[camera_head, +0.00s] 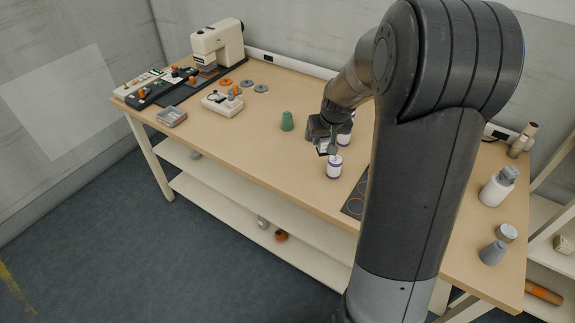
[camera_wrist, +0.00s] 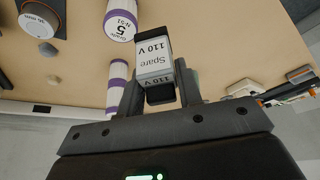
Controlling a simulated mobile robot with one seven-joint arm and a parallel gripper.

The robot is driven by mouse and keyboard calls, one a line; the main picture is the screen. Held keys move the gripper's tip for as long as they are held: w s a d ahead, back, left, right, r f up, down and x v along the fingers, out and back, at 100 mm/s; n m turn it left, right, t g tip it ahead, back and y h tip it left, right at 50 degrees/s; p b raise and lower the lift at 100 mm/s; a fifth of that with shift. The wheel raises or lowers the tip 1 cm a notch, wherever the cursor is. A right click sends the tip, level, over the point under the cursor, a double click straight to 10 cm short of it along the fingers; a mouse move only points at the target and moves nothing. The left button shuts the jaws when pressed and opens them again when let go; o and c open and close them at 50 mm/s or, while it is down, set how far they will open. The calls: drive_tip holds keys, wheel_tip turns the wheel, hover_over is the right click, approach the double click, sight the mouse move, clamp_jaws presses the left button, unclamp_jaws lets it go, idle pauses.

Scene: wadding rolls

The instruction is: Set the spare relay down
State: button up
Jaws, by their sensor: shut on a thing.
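My gripper (camera_head: 323,143) is over the middle of the workbench (camera_head: 262,138), close to two white rolls with purple bands. It is shut on the spare relay, a small block with a white label reading "Spare 110 V". In the head view only a pale bit of the relay (camera_head: 324,146) shows under the gripper. I cannot tell whether it touches the bench top.
One roll (camera_head: 334,168) stands just in front of my gripper; another (camera_head: 345,137) is partly hidden behind it. A green cone (camera_head: 287,121) stands to the left. A dark mat with rings (camera_head: 356,200) lies to the right. Bare bench lies left of the front roll.

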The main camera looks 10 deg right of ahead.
drive_tip(key=w+a+f, duration=0.2)
drive_tip(key=a, duration=0.1)
drive_tip(key=w+a+f, duration=0.1)
drive_tip(key=a+f, duration=0.1)
drive_tip(key=a, duration=0.1)
drive_tip(key=w+a+f, duration=0.2)
drive_tip(key=a, duration=0.1)
drive_tip(key=shift+w+a+f, duration=0.25)
drive_tip(key=shift+w+f, duration=0.1)
drive_tip(key=shift+f, duration=2.05)
drive_tip(key=shift+f, duration=0.15)
drive_tip(key=o, duration=1)
